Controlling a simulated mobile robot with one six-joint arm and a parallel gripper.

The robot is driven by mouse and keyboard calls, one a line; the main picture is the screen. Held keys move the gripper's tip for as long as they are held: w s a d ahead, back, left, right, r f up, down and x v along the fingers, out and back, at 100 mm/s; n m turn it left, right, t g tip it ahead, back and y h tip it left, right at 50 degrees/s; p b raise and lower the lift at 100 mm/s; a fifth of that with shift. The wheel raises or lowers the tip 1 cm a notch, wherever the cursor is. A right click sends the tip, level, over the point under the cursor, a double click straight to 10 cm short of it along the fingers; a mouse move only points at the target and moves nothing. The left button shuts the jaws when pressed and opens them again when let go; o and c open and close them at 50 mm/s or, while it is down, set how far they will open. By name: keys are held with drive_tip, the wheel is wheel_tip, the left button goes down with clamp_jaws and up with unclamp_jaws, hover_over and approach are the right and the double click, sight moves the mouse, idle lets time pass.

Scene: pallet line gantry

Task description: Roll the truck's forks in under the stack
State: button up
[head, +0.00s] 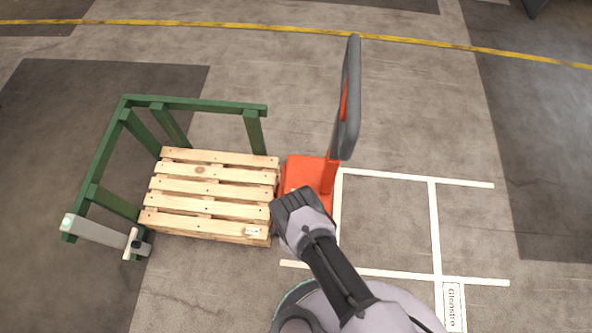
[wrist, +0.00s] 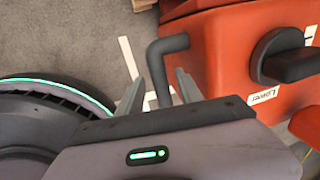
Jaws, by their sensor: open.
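A stack of wooden pallets (head: 212,187) stands on the floor left of centre in the head view. The orange pallet truck (head: 305,172) is close against its right side, its tall grey handle (head: 352,95) rising up and right. I see no forks in the head view; the stack and my arm cover that area. My gripper (head: 290,203) is at the truck's near side. In the wrist view, the truck's orange body (wrist: 225,55) fills the right. A dark bent bar (wrist: 157,75) stands between the fingers of my open gripper (wrist: 161,86); I cannot tell whether they touch it.
A green frame (head: 185,103) surrounds the stack at the back and left, with a grey bar (head: 98,232) at its front left corner. White floor lines (head: 435,225) mark clear space right of the truck. A yellow line (head: 420,41) crosses the back floor.

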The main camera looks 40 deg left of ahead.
wheel_tip(320, 180, up, 17)
drive_tip(key=s+d+p, duration=0.2)
drive_tip(key=p, duration=0.8)
drive_tip(key=shift+s, duration=0.3)
drive_tip(key=w+f+b, duration=0.1)
drive_tip(key=f+b, duration=0.3)
drive_tip(key=f, duration=0.1)
drive_tip(key=w+f+b, duration=0.2)
drive_tip(key=f+b, duration=0.3)
drive_tip(key=f, duration=0.1)
drive_tip(key=w+d+f+b, duration=0.1)
drive_tip(key=f+b, duration=0.4)
drive_tip(key=f, duration=0.1)
drive_tip(key=shift+w, duration=0.4)
